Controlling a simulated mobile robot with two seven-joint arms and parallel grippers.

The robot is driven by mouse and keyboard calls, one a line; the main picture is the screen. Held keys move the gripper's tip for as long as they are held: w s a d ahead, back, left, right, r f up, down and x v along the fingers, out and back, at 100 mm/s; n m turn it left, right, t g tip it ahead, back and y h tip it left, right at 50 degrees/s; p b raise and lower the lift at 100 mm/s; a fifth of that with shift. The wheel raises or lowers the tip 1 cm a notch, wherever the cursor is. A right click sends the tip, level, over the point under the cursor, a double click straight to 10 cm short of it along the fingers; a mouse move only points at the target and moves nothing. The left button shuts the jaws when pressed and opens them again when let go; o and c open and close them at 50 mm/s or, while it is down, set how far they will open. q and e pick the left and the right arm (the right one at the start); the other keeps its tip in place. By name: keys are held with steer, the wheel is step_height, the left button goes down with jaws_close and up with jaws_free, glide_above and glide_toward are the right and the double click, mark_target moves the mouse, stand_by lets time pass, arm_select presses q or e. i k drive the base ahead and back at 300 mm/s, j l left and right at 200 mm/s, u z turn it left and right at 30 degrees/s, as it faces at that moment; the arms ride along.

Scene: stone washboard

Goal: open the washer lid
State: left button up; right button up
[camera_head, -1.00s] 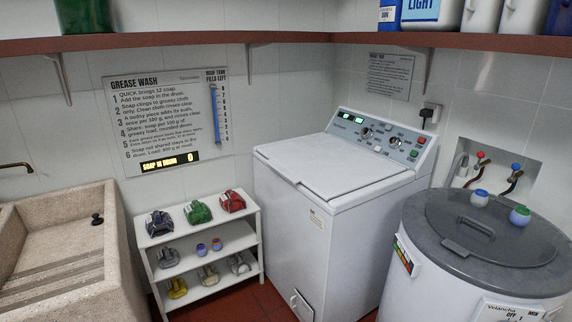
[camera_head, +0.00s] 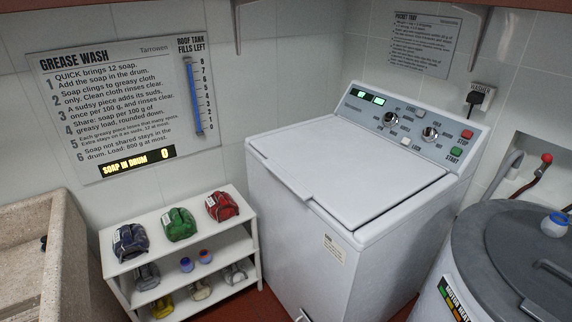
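The washer (camera_head: 300,240) is a white top-loading machine in the middle of the head view, against the back wall. Its flat white lid (camera_head: 350,165) is shut, lying level on the top. The control panel (camera_head: 415,125) behind the lid has two lit green displays, several knobs, a red STOP button (camera_head: 467,134) and a green START button (camera_head: 456,152). Neither of my grippers shows in this view.
A white shelf rack (camera_head: 185,240) with several colored bundles and small pots stands left of the washer. A stone sink (camera_head: 35,250) is at far left. A round grey-lidded machine (camera_head: 520,255) stands close at right. A wall sign (camera_head: 125,100) reads SOAP IN DRUM 0.

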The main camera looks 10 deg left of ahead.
mark_target(356, 174)
steer(key=i+j+z, duration=0.1)
steer(key=i+j, duration=0.2)
steer(key=i, duration=0.15)
steer(key=i+j+z, duration=0.15)
steer(key=i+j, duration=0.15)
steer(key=i, duration=0.1)
